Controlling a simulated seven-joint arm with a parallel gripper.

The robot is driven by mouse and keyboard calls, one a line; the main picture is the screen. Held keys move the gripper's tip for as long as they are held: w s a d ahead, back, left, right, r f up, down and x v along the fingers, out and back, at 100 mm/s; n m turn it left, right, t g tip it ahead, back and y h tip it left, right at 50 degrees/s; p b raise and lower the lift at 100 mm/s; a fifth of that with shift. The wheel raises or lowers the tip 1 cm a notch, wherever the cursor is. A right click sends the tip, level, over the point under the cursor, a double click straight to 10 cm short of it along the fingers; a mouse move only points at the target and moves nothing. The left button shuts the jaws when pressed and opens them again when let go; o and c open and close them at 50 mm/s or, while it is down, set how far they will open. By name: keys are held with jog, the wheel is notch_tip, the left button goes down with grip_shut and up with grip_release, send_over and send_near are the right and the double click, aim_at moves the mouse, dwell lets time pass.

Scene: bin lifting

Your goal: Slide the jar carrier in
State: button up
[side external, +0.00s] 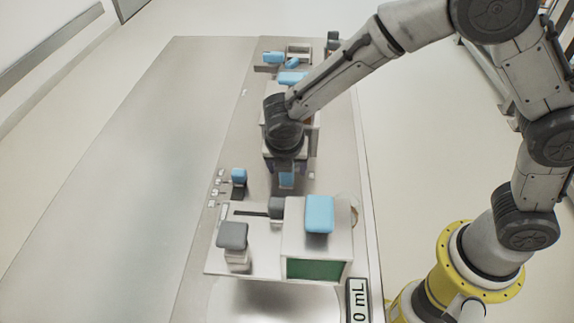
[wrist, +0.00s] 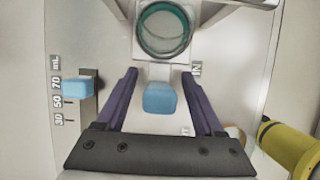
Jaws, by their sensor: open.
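The jar carrier (wrist: 152,73) is a pale block with a blue handle (wrist: 159,98) at its near end, in the upper middle of the wrist view. A round jar with a teal rim (wrist: 163,28) sits in it. My gripper (wrist: 159,75) is open, with one purple finger on each side of the blue handle and visible gaps to both. My wrist hides most of the carrier there.
A blue slider knob (wrist: 77,87) stands left of the fingers beside a 30, 50, 70 mL scale. A pale machine with a green panel (side external: 314,269), a blue top block (side external: 319,214) and a grey knob (side external: 232,235) stands nearer the camera. The bench's left side (side external: 150,180) is clear.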

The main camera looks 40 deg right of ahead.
grip_shut()
dwell(1.3)
